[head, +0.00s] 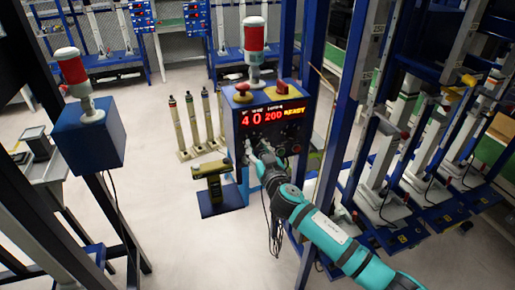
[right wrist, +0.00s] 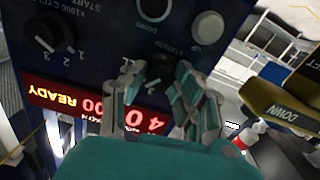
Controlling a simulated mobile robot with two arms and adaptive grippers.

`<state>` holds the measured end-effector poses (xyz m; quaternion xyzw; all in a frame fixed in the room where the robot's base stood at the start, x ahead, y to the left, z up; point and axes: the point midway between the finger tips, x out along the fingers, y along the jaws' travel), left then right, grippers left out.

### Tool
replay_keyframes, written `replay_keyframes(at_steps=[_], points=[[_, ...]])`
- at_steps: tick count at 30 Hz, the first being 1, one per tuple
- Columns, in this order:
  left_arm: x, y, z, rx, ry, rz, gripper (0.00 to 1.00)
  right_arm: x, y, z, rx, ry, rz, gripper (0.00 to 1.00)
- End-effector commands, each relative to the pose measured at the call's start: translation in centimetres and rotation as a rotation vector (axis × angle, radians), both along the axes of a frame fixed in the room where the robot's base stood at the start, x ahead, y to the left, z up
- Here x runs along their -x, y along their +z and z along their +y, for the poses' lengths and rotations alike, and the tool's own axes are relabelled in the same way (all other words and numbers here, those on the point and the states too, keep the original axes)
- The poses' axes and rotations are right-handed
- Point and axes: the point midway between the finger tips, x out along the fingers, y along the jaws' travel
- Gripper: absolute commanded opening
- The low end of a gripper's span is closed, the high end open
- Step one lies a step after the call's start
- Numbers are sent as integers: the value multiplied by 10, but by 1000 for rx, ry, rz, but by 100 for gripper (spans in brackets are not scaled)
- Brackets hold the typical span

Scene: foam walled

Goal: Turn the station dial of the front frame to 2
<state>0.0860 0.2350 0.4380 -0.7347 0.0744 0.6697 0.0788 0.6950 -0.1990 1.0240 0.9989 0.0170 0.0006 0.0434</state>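The front frame's blue control box (head: 270,112) stands mid-picture in the head view, with a red display (head: 268,117) showing "40", "200" and "READY". My right gripper (head: 258,154) is at the lower part of its face. In the right wrist view, where the panel appears upside down, the dark station dial (right wrist: 159,68) sits between the fingers of my right gripper (right wrist: 158,82). The fingers are apart, one on each side of the dial; whether they press on it is unclear. A "3" shows beside the dial; its pointer is mostly hidden. My left gripper is not in view.
A second dial (right wrist: 45,31), marked 1, 2, 3, and a pale button (right wrist: 208,27) are near the station dial. A black and yellow DOWN pedestal (head: 212,180) stands left of my arm. A blue box (head: 90,135) with a red lamp stands at left. Floor between is open.

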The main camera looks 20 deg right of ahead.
Motion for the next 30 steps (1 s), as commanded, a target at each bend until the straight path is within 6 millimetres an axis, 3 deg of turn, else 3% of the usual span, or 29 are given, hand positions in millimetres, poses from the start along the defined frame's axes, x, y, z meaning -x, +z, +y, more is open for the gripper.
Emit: replay_keyframes(at_steps=[5,17,30], points=[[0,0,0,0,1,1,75,0,0,0,0,0,0,0],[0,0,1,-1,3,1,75,0,0,0,83,0,-4,0],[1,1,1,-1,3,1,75,0,0,1,449,0,-15,0]])
